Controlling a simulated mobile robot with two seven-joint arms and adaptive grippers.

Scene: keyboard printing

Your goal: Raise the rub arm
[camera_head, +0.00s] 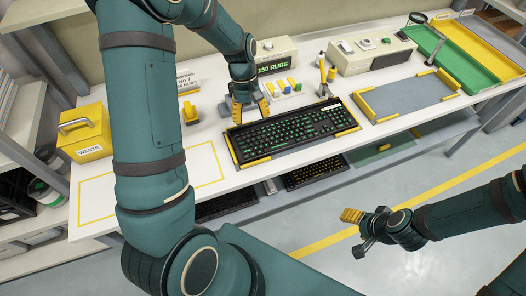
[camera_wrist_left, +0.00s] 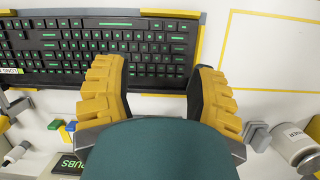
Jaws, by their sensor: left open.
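I cannot clearly make out a rub arm. A small grey upright with yellow-tipped parts (camera_head: 325,80) stands behind the keyboard's right end and may be part of it. The black keyboard (camera_head: 285,131) with green-marked keys lies in a yellow-cornered frame. My left gripper (camera_head: 250,108) is open and empty over the keyboard's back left edge. In the left wrist view its two yellow-padded fingers (camera_wrist_left: 157,78) stand wide apart, with the keyboard (camera_wrist_left: 150,45) beyond them. My right gripper (camera_head: 358,217) is out over the floor, away from the table; its finger gap is unclear.
A counter box (camera_head: 275,62) reading "150 RUBS" and coloured blocks (camera_head: 287,87) stand behind the keyboard. A grey mat (camera_head: 405,97), a cream device (camera_head: 368,50) and green and yellow trays (camera_head: 455,58) are right. A yellow waste box (camera_head: 84,133) is left. More keyboards (camera_head: 316,172) lie below.

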